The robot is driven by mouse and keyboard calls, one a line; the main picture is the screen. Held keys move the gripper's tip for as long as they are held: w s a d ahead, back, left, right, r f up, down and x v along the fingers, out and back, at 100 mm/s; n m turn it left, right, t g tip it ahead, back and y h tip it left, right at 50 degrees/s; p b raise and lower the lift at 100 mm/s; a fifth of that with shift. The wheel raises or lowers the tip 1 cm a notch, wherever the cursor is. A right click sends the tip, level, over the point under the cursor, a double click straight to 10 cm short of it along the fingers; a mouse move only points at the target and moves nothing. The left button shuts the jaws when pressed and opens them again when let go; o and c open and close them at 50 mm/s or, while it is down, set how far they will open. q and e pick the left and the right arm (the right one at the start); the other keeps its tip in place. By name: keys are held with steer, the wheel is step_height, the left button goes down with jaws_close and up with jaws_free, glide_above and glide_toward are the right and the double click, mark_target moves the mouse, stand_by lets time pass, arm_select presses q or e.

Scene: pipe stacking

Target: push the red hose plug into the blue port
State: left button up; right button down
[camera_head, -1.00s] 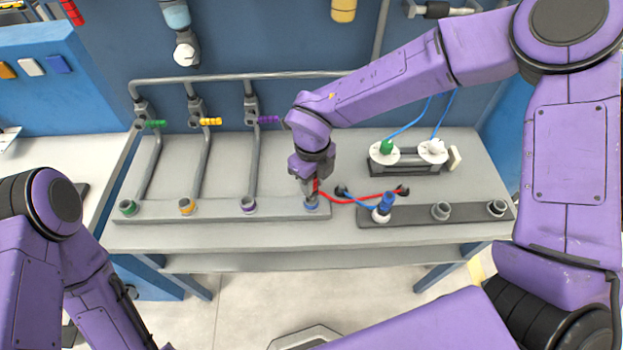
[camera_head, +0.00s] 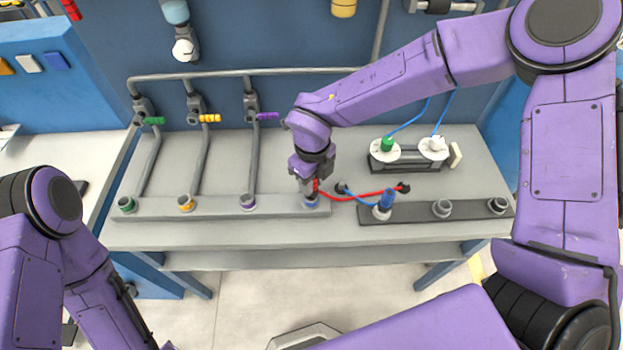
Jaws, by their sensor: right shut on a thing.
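My right gripper (camera_head: 312,187) reaches down over the right end of the left port bar, shut on the red hose plug (camera_head: 316,186). Only a sliver of the red plug shows beside the fingers. The blue port (camera_head: 311,203) is directly below the fingertips; the plug is at or just above its mouth, and I cannot tell how deep it sits. The red hose (camera_head: 355,198) runs right from the plug to a dark fitting on the table. My left arm shows at the lower left, but its gripper is not in view.
A blue plug (camera_head: 386,199) with a blue hose stands on the dark bar at right, beside empty grey ports (camera_head: 442,208). A green-and-white fixture (camera_head: 385,150) sits behind.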

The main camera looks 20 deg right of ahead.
steer(key=shift+f+b, duration=0.45)
steer(key=shift+f, duration=0.4)
steer(key=shift+f, duration=0.15)
steer(key=c, duration=0.8)
jaws_free()
